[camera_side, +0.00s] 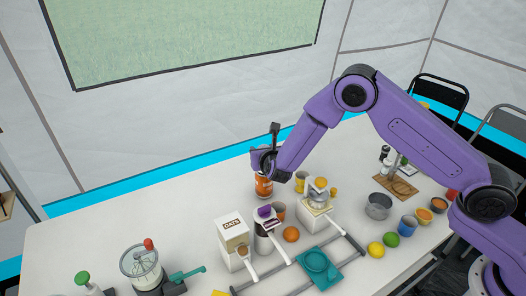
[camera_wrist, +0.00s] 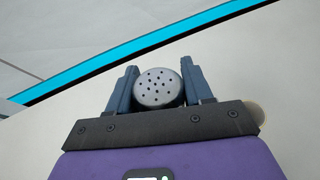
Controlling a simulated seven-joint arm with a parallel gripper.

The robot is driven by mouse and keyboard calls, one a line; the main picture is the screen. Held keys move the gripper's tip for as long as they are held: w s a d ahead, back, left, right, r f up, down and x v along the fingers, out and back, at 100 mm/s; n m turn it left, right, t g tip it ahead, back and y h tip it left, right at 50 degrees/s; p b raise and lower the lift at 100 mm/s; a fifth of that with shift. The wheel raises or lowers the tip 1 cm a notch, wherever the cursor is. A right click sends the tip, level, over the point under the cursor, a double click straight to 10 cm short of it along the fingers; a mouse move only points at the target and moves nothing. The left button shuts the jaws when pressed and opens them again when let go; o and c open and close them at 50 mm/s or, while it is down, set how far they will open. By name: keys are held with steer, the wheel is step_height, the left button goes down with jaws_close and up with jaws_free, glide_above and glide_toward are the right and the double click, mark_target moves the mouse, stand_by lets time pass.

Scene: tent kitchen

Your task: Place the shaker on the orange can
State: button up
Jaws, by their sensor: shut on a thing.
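The shaker (camera_wrist: 158,87) shows in the wrist view as a round grey top with several dark holes. It sits between the two blue-grey fingers of my gripper (camera_wrist: 158,84), which is shut on it. In the side view, my gripper (camera_side: 262,162) is at the far side of the table, and the shaker is mostly hidden by it. The orange can (camera_side: 263,187) stands upright on the table directly below my gripper in that picture. Whether the shaker touches the can's top cannot be told. The can is hidden in the wrist view.
A yellow cup (camera_side: 300,181), an orange fruit (camera_side: 291,234) and white dispensers, one an oats box (camera_side: 233,240), stand near the can. A teal tray (camera_side: 318,266) lies in front. Bowls and fruit are at right. The table's left part (camera_side: 90,235) is clear.

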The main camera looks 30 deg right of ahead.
steer(key=shift+f, duration=0.15)
steer(key=o, duration=1.1)
